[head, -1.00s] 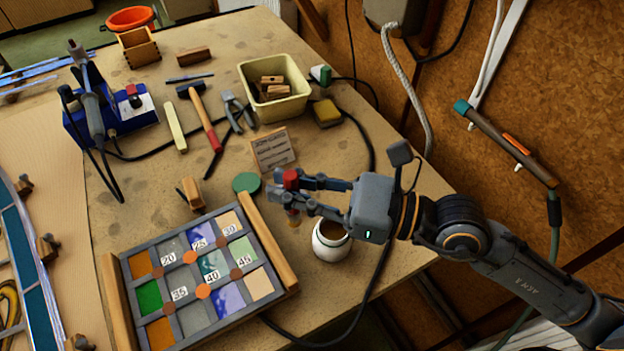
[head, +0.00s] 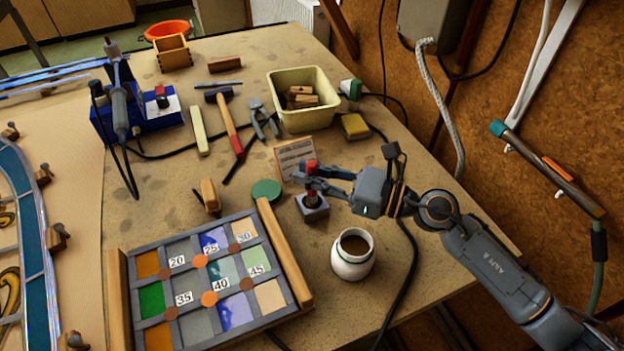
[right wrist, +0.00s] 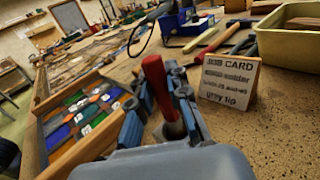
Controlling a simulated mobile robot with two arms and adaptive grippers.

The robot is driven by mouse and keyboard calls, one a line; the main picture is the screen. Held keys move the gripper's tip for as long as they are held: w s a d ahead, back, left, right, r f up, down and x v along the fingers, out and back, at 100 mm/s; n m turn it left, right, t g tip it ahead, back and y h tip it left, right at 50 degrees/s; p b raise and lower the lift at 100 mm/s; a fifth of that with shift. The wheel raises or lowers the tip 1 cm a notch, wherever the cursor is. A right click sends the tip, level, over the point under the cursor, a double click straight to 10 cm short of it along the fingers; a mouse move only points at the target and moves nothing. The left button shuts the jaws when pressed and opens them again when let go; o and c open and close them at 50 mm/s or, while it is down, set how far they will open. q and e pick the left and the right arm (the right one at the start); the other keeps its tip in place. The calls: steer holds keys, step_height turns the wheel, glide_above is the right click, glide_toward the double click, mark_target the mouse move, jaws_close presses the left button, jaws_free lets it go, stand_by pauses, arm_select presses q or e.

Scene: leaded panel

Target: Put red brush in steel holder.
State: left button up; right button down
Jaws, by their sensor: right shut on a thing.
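The red brush (right wrist: 158,85) stands close to upright between the fingers of my right gripper (head: 308,180), which is shut on it. Its red top also shows in the head view (head: 311,166). The steel holder (head: 313,208) is a small grey block on the table, directly below the fingers in the head view. My left gripper is not in view.
A white jar with brown contents (head: 352,255) stands in front of the holder. A job card (head: 294,160) stands just behind it, a green disc (head: 266,191) lies to its left. The framed glass panel (head: 210,280) lies front left. A cream bin (head: 302,100) is farther back.

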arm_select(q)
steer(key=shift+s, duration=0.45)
arm_select(e)
steer(key=shift+f, duration=0.55)
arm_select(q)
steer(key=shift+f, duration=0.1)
arm_select(e)
steer(key=shift+f, duration=0.1)
steer(key=c, duration=1.7)
jaws_free()
steer(key=shift+f, duration=0.15)
steer(key=shift+c, duration=0.2)
steer(key=o, duration=0.4)
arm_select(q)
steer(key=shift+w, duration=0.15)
arm_select(e)
steer(key=shift+o, duration=0.2)
